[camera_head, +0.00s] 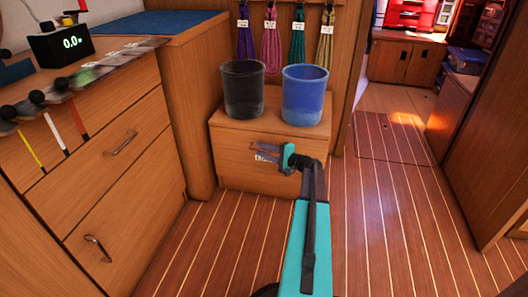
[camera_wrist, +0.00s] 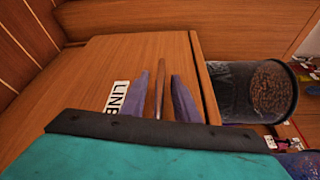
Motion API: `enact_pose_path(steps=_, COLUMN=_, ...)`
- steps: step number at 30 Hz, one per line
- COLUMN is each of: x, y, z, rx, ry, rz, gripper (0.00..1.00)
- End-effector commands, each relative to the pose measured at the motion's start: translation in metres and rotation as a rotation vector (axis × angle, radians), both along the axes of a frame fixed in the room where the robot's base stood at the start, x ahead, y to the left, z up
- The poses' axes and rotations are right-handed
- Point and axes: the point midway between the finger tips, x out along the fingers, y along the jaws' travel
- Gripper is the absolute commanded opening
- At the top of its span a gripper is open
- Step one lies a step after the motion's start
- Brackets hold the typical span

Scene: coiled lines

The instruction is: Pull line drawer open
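The line drawer (camera_head: 235,160) is the wooden front of a low cabinet, and it looks closed. My gripper (camera_head: 262,150) is at the drawer front. In the wrist view my gripper (camera_wrist: 160,76) has its two grey-purple fingers apart, one on each side of the bar handle (camera_wrist: 159,62). Thin gaps show between the handle and each finger. In the head view the handle is hard to make out behind the fingers.
A black cup (camera_head: 243,90) and a blue cup (camera_head: 305,95) stand on the cabinet top. Coiled lines (camera_head: 271,50) hang on hooks behind. The floor (camera_head: 390,220) at the right is clear.

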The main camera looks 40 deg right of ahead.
Motion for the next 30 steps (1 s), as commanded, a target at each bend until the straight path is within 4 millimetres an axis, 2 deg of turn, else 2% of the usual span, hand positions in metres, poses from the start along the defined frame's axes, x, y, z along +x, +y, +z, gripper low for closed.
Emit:
enact_pose_path(steps=3, x=0.000, y=0.000, z=0.000, rx=0.000, ry=0.000, rz=0.000, gripper=0.28)
enact_pose_path(steps=8, x=0.000, y=0.000, z=0.000, rx=0.000, ry=0.000, rz=0.000, gripper=0.01)
enact_pose_path(steps=20, x=0.000, y=0.003, z=0.000, rx=0.000, ry=0.001, rz=0.002, gripper=0.00)
enact_pose_path(steps=26, x=0.000, y=0.020, z=0.000, rx=0.001, ry=0.000, rz=0.015, gripper=0.00)
enact_pose_path(steps=30, x=0.001, y=0.043, z=0.001, rx=0.001, ry=0.000, rz=0.035, gripper=0.00)
